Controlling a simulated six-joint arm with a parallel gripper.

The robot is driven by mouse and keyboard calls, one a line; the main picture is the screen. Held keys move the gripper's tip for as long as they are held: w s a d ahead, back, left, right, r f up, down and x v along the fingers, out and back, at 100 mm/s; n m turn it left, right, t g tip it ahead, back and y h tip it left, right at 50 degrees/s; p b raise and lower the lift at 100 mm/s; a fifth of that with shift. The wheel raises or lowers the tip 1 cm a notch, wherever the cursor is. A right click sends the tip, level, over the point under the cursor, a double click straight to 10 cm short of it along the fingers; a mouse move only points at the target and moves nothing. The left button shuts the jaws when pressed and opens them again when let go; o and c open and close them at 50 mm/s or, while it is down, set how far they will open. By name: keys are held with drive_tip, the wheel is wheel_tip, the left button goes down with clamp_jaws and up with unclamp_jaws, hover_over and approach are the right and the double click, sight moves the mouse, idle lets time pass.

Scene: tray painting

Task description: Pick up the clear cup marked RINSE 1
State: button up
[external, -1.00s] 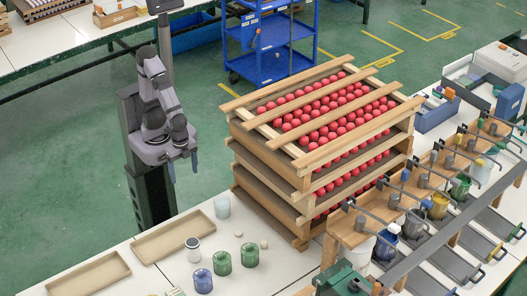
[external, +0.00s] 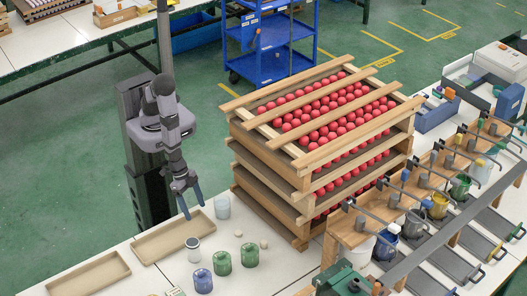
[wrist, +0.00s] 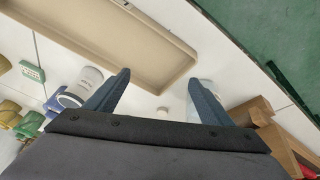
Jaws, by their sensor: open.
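A pale, see-through cup (external: 222,207) stands upright on the white table, beside the near corner of the wooden crate stack; I cannot read a mark on it. My gripper (external: 194,211) is open and empty, pointing down just left of this cup and above the end of a beige tray. In the wrist view my two blue fingers (wrist: 160,78) are spread apart. The cup (wrist: 211,87) shows there partly, mostly hidden behind the right finger.
The beige tray (external: 138,250) lies left of the cup. A white-topped jar (external: 193,243), green jars (external: 222,264) and a blue jar (external: 203,282) stand nearer the camera. The crate stack (external: 299,214) with red balls is close on the right.

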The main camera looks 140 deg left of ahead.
sight(216, 201)
drive_tip(key=a+f+y+p, duration=0.1)
drive_tip(key=a+f+n+t+p, duration=0.1)
drive_tip(key=a, duration=0.1)
drive_tip(key=shift+s+y, duration=0.35)
drive_tip(key=shift+y, duration=0.05)
drive_tip(key=s+a+t, duration=0.1)
drive_tip(key=a, duration=0.1)
drive_tip(key=s+a+t+y, duration=0.1)
drive_tip(key=a+t, duration=0.1)
drive_tip(key=a+t+y, duration=0.1)
drive_tip(key=a, duration=0.1)
drive_tip(key=shift+s+f+m+t+p, duration=0.3)
drive_tip(key=shift+s, duration=0.1)
drive_tip(key=shift+s+a+r+m+t+b, duration=0.3)
drive_tip(key=shift+s+r+m+t+b, duration=0.15)
drive_tip(key=shift+t, duration=0.35)
drive_tip(key=shift+s+r+m+t, duration=0.35)
drive_tip(key=shift+s+r+t, duration=0.05)
drive_tip(key=shift+t, duration=0.2)
drive_tip(key=shift+b+x, duration=0.55)
drive_tip(key=shift+x, duration=0.5)
drive_tip(key=shift+w, duration=0.15)
drive_tip(key=shift+b+x, duration=0.95)
drive_tip(key=shift+x, duration=1.55)
drive_tip(key=shift+d, duration=0.1)
